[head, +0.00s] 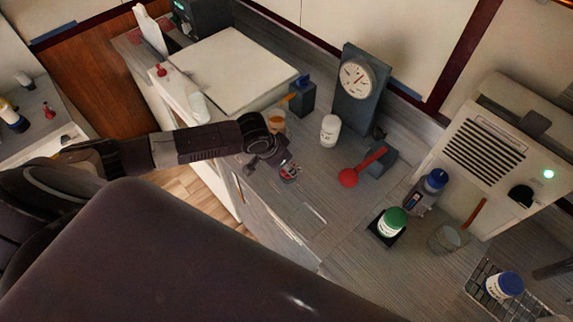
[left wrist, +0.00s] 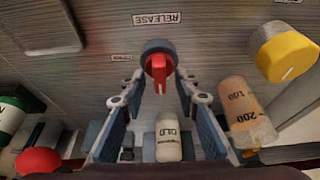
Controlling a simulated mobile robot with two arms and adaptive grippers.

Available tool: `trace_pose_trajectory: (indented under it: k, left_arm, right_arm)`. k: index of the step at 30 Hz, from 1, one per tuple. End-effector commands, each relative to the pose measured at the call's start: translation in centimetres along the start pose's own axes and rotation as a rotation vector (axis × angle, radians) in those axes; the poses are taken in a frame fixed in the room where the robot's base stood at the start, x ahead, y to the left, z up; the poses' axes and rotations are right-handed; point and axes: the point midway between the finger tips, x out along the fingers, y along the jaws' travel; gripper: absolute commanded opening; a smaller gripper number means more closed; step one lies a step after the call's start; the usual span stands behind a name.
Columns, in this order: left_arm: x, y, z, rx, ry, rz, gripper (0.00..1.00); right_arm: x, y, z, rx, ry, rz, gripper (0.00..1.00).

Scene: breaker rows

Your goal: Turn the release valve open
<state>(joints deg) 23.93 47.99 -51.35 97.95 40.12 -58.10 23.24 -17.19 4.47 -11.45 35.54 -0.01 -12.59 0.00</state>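The release valve has a red handle on a round dark base (left wrist: 158,66), with a RELEASE label (left wrist: 157,19) beyond it in the left wrist view. The handle points along the gap between my fingers. In the head view the valve (head: 290,172) is small and partly hidden by my gripper. My left gripper (left wrist: 160,88) is open, its two blue-padded fingers spread either side of the handle. I cannot tell whether either fingertip touches it. In the head view my left gripper (head: 277,160) is over the counter beside the valve. My right gripper is not in view.
Near the valve are a cup with orange contents (head: 277,121), a white bottle (head: 330,130) and a red-knobbed lever (head: 348,177). A gauge (head: 354,77) stands behind. A green-lidded jar (head: 391,222) is to the right. The counter's front edge lies close to the valve.

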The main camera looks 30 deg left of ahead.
Motion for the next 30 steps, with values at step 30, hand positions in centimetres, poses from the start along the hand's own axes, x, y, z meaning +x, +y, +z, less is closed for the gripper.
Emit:
trace_pose_trajectory:
  k: [30]
  left_arm:
    - [0.00,-0.26,0.01,0.175,-0.001,0.072,0.00]
  right_arm:
    - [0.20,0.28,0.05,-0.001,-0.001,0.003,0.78]
